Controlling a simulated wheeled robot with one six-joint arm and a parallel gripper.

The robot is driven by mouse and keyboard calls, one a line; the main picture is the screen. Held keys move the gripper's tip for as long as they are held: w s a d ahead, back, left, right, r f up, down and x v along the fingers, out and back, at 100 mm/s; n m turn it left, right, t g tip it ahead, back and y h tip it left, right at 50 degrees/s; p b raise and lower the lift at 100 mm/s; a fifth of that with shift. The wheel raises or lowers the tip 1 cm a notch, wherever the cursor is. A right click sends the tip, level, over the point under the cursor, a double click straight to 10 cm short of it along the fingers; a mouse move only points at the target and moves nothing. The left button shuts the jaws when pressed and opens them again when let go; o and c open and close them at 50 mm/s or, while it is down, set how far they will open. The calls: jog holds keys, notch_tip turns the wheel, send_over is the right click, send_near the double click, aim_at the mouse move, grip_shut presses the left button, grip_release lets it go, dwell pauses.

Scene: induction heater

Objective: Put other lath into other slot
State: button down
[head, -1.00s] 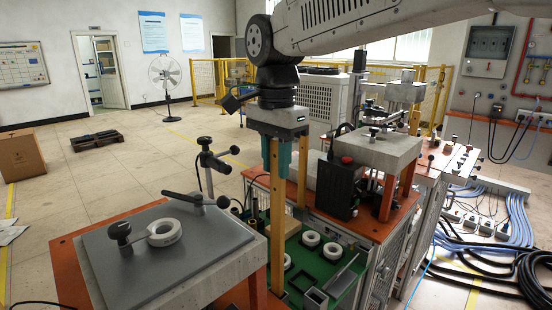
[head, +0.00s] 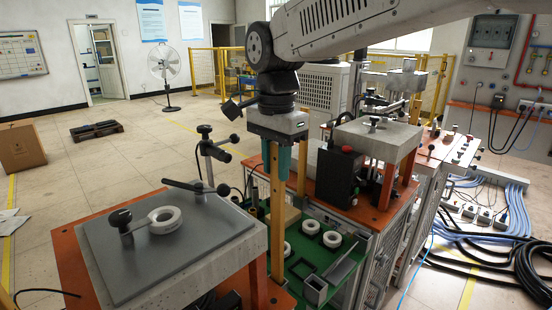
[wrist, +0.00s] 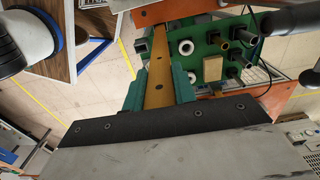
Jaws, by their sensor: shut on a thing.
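My gripper (head: 284,160), with green fingers, points down and is shut on a long yellow-brown lath (head: 277,215). The lath hangs upright, its lower end in front of the green tray. In the wrist view the same lath (wrist: 160,70) runs between both fingers toward the tray. Another upright lath (head: 302,165) shows just behind the gripper; its lower end is hidden. A square hollow metal piece (head: 315,290) stands at the near side of the green tray (head: 300,260). I cannot tell whether it is the slot or whether the held lath touches anything.
White rings (head: 332,239) and a beige block lie on the tray. A grey plate (head: 190,255) with a ring and a clamp handle stands at front left. A black box (head: 341,178) and a press stand close on the right. Hoses and cables cover the right floor.

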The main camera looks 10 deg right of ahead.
aim_at(276, 144)
jog(key=shift+f, duration=1.4)
jog(key=c, duration=1.1)
grip_release()
jog(key=shift+o, duration=0.2)
jog(key=shift+r, duration=0.1)
notch_tip(276, 144, up, 8)
jog(key=shift+f, duration=0.15)
jog(key=shift+s, duration=0.1)
